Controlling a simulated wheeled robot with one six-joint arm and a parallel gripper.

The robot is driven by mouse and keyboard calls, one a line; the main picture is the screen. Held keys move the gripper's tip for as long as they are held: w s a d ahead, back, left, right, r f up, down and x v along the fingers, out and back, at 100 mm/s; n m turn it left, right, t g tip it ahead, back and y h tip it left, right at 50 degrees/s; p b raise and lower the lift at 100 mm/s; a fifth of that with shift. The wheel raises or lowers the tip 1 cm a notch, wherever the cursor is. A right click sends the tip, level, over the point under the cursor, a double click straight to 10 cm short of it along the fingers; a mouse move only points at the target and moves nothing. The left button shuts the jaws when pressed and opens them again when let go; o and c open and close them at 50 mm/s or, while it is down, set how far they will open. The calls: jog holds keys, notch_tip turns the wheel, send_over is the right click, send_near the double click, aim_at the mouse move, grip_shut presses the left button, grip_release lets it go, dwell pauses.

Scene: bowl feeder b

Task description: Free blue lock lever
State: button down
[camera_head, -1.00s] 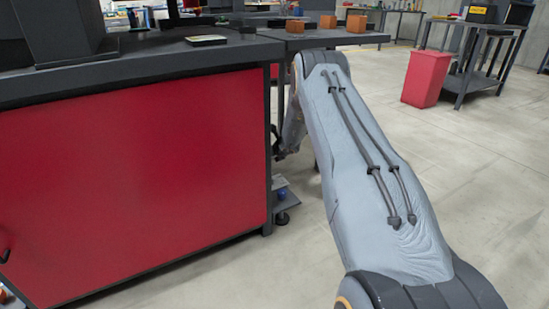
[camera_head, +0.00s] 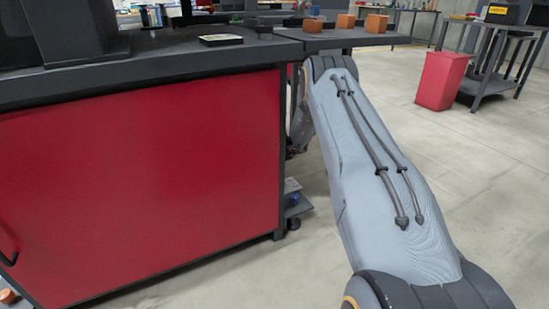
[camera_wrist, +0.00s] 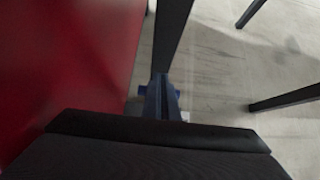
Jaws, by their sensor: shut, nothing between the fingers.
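A small blue part (camera_head: 294,199), which looks like the lock lever, sits low at the foot of the red cabinet's right corner, by a dark castor (camera_head: 293,223). In the head view my gripper is mostly hidden behind the cabinet edge and my arm.
The red cabinet (camera_head: 140,180) stands close on the left, its side also filling the left of the wrist view. A dark leg (camera_wrist: 172,35) rises just ahead of the fingers. Open floor (camera_head: 480,210) lies to the right, with a red bin (camera_head: 440,80) farther back.

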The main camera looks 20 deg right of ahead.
jog(key=shift+s+r+p, duration=0.3)
jog(key=shift+r+p, duration=0.1)
notch_tip(320, 180, up, 12)
jog(key=s+p, duration=0.2)
jog(key=p, duration=0.3)
jog(key=shift+p, duration=0.35)
jog(key=shift+d, duration=0.1)
